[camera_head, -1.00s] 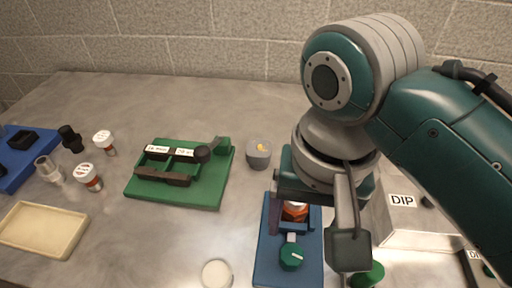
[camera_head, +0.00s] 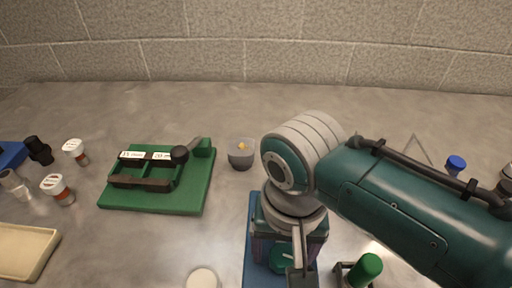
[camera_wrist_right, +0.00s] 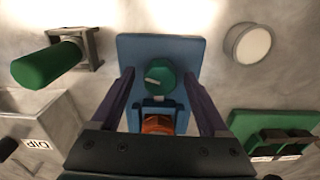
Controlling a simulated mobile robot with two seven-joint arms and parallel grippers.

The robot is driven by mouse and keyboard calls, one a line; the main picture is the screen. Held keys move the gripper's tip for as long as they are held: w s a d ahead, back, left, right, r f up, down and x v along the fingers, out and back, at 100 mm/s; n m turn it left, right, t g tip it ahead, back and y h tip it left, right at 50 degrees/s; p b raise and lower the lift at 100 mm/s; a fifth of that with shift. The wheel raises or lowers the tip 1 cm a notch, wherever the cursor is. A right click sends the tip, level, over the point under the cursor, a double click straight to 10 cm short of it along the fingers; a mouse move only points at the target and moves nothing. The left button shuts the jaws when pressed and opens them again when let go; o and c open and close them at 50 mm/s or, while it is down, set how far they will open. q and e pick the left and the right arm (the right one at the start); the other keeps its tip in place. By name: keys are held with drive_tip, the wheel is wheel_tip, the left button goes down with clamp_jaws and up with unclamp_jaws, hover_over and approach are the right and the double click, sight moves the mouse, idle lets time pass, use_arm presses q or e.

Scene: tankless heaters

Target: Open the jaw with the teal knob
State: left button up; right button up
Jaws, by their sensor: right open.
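The teal knob (camera_wrist_right: 159,78) is round with a pale mark on its face. It sits on a blue fixture with a flat base plate (camera_wrist_right: 187,46); the knob (camera_head: 281,258) and base (camera_head: 250,236) also show in the head view. An orange-brown piece (camera_wrist_right: 158,124) lies in the blue jaw beside the knob, partly cut off by my gripper's body. My right gripper (camera_wrist_right: 158,74) is open above the fixture, one finger on each side of the knob, with visible gaps. In the head view the right gripper (camera_head: 284,262) partly covers the fixture. My left gripper is not in view.
A green handle (camera_wrist_right: 48,64) on a bracket stands beside the fixture. A pale round disc (camera_wrist_right: 248,44) lies on its other side. A green board (camera_head: 196,196) with a lever, a grey cup (camera_head: 240,156), bottles (camera_head: 60,190) and a cream tray (camera_head: 30,252) stand to the left.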

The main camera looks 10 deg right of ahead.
clamp_jaws()
idle(0.5)
